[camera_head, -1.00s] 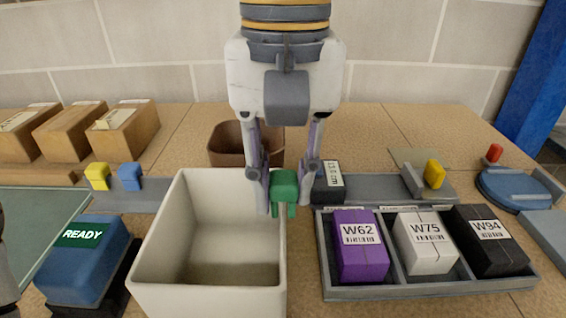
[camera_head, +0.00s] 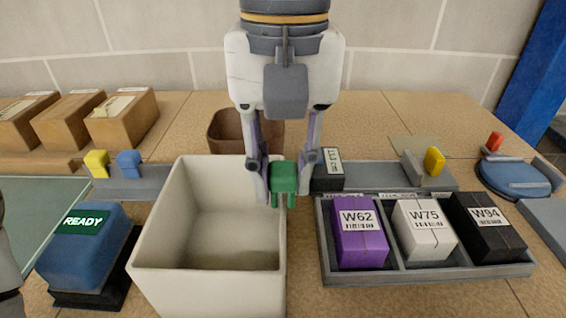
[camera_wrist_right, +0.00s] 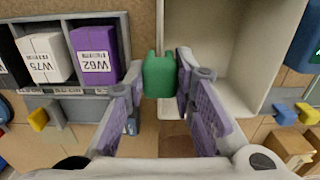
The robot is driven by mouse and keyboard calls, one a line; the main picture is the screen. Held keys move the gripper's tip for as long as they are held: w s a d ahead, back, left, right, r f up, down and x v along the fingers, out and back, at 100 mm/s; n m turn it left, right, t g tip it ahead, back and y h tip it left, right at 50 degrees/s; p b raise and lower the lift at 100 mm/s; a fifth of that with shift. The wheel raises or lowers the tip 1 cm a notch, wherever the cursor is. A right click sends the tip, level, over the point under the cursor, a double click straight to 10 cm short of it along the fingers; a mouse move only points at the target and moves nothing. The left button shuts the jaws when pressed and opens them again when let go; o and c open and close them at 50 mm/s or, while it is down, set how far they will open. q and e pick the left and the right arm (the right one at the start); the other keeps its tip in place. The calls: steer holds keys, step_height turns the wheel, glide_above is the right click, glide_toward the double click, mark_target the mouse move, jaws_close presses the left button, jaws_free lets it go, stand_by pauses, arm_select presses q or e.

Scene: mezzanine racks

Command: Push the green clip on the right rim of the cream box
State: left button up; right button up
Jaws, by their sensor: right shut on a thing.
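The cream box (camera_head: 208,281) stands open and empty in the middle of the head view. The green clip (camera_head: 284,177) is at its right rim, with a leg showing on either side of the rim. My right gripper (camera_head: 283,184) comes down from above and is shut on the green clip, one finger on each side. The wrist view shows the clip (camera_wrist_right: 159,75) between the two purple-grey fingers, at the box rim (camera_wrist_right: 166,45). How deep the clip sits on the rim is hard to tell. My left gripper is out of view; only a piece of its arm shows at the left edge.
A grey tray (camera_head: 428,276) right of the box holds purple W62 (camera_head: 360,240), white W75 and black W94 boxes. A brown bin (camera_head: 228,132) stands behind. A blue READY block (camera_head: 83,248) is at left. Cardboard boxes (camera_head: 123,116) stand back left.

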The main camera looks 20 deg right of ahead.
steer(key=shift+f, duration=1.25)
stand_by(1.1)
steer(key=o, duration=1.2)
steer(key=shift+r, duration=0.1)
steer(key=shift+r, duration=3.45)
